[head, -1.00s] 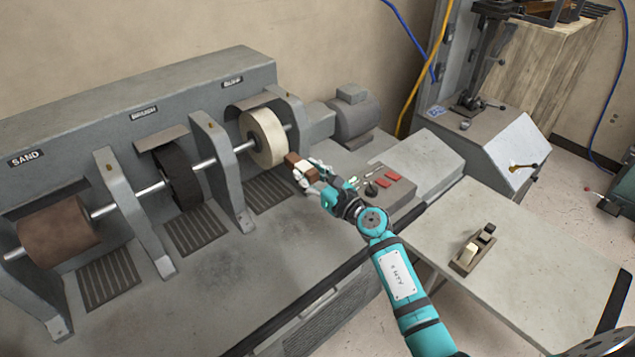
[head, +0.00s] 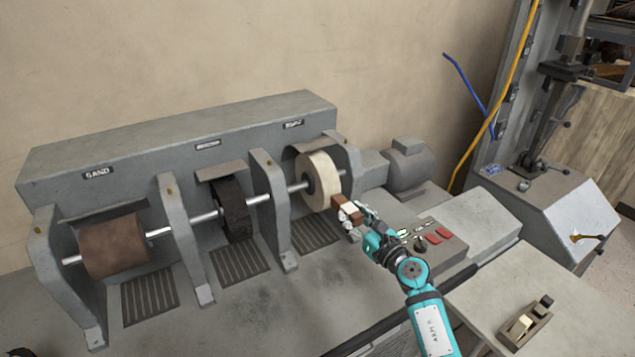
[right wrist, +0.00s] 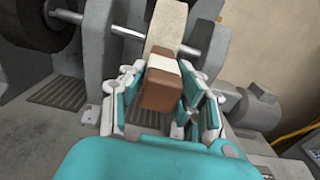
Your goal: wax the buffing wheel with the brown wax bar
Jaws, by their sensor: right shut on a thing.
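The cream buffing wheel (head: 321,181) is on the shaft at the right end of the grey machine. It also shows in the right wrist view (right wrist: 166,24). My right gripper (head: 352,213) is shut on the brown wax bar (head: 338,201), which has a white band around it. In the right wrist view the bar (right wrist: 160,93) sits between the fingers, its far end in line with the wheel. In the head view the bar is close to the wheel's lower right rim; I cannot tell whether they touch. My left gripper is not in view.
A brown sanding drum (head: 114,246) and a black brush wheel (head: 231,208) share the shaft, between upright grey supports. A motor (head: 410,163) and a control panel with red switches (head: 420,245) are at the right. A side table holds a small wooden tray (head: 524,322).

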